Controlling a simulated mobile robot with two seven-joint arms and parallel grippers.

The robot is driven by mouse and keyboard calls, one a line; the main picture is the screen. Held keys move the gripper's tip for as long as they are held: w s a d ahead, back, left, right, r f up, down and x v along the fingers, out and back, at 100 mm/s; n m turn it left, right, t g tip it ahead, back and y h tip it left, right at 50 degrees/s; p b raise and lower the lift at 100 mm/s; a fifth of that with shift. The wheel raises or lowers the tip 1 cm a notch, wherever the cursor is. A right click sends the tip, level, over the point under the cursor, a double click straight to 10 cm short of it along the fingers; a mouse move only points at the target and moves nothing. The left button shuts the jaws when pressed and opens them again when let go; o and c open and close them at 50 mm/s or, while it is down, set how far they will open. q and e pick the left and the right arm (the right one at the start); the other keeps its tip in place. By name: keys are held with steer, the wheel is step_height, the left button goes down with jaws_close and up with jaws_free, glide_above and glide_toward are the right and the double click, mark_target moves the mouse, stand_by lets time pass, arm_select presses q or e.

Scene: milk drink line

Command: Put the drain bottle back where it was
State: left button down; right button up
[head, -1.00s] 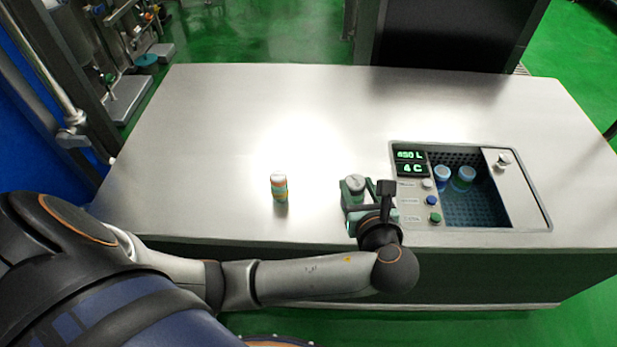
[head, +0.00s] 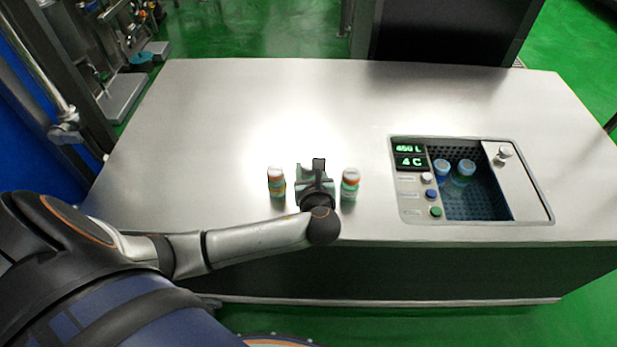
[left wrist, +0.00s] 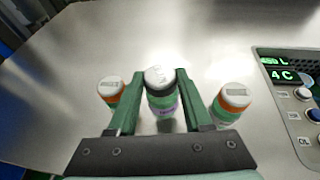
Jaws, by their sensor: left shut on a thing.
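My left gripper (head: 316,172) is over the steel counter, between two standing bottles. In the left wrist view, its green fingers (left wrist: 155,92) are shut on a white-capped bottle with a green and purple label (left wrist: 162,98). In the head view the gripper mostly hides this held bottle. A white-capped bottle with an orange band, the left bottle (head: 276,182), stands to its left, and a similar right bottle (head: 350,185) stands to its right. I cannot tell whether the held bottle touches the counter, or which bottle is the drain bottle. My right gripper is out of view.
A recessed well (head: 483,200) at the right of the counter (head: 200,130) holds two bottles (head: 441,170) (head: 463,172). Beside it is a panel with a display (head: 410,155) and several buttons, and a lid with a knob (head: 505,153). The counter's back and left are clear.

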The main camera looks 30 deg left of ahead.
mark_target(309, 177)
arm_select(q)
steer(key=f, duration=0.3)
steer(key=shift+a+f+b, duration=0.2)
steer(key=shift+b, duration=0.15)
steer(key=shift+c, duration=1.6)
jaws_free()
steer(key=shift+d, duration=0.1)
